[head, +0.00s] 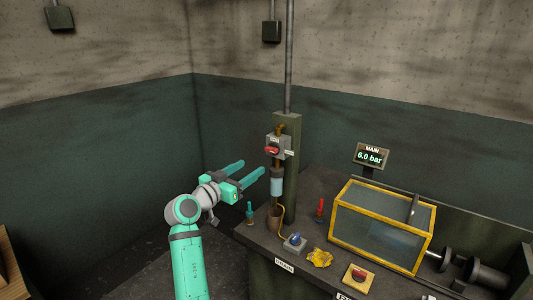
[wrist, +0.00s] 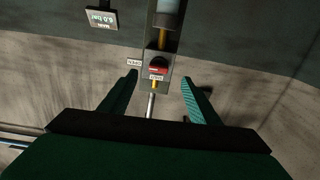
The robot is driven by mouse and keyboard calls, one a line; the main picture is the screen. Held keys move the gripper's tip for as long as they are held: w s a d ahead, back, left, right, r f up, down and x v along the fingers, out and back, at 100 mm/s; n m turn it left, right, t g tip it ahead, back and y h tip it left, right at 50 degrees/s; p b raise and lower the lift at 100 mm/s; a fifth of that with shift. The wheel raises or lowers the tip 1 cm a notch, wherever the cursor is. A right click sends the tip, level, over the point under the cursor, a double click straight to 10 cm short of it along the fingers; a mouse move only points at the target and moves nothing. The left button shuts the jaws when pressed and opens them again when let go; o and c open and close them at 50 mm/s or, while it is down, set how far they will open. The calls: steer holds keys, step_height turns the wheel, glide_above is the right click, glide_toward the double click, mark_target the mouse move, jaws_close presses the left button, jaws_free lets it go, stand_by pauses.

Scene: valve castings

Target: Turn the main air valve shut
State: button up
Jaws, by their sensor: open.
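The main air valve has a red handle (head: 272,150) on a grey plate fixed to a green post (head: 291,200) at the back of the bench. The red handle also shows in the wrist view (wrist: 158,69), between and beyond my fingers, with small white labels beside it. My gripper (head: 254,174) is open and empty. It is left of the valve in the head view, a little lower, with its fingers pointing towards the post and apart from the handle. A display (head: 371,156) marked MAIN reads 6.0 bar.
A yellow-framed clear box (head: 383,226) stands on the bench at right. A blue-knobbed switch (head: 295,243), a yellow cloth-like item (head: 319,258), a red-handled tool (head: 320,209) and a yellow block with a red knob (head: 358,277) lie around the post's foot.

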mark_target(270, 150)
steer(key=shift+m, duration=0.3)
steer(key=x, duration=0.3)
steer(key=r+x, duration=0.1)
steer(key=x, duration=0.3)
steer(key=r+x, duration=0.1)
steer(key=x, duration=0.2)
steer(key=shift+w+d, duration=0.3)
steer(key=c, duration=1.1)
